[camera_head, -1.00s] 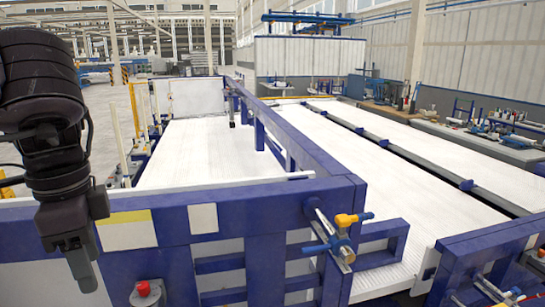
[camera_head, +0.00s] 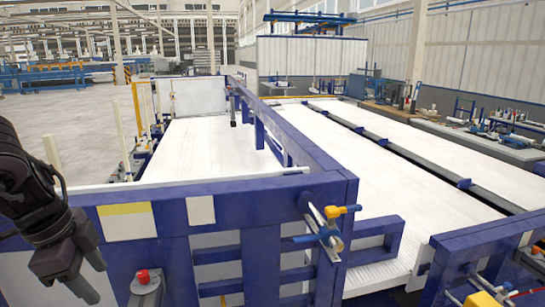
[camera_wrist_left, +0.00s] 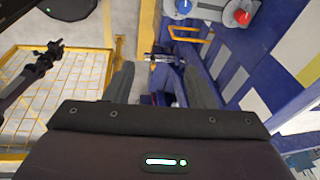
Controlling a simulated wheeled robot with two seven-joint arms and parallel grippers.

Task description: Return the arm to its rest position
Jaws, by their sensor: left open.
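My left gripper (camera_head: 92,276) hangs at the lower left of the head view, in front of the blue frame and its pale panel. Its black fingers point down and right. In the left wrist view, the two fingers of my left gripper (camera_wrist_left: 160,82) stand well apart with nothing between them. A dark, jointed arm (camera_wrist_left: 30,80) shows at the left of the wrist view; its end is too small to tell whether it is open or shut. No right gripper shows in the head view.
The blue frame (camera_head: 258,220) crosses the front, with a yellow-handled clamp (camera_head: 330,230) and a red button (camera_head: 143,276). White ribbed beds (camera_head: 385,180) lie behind it. A yellow mesh (camera_wrist_left: 60,85) shows in the wrist view. Open floor (camera_head: 60,120) lies at the far left.

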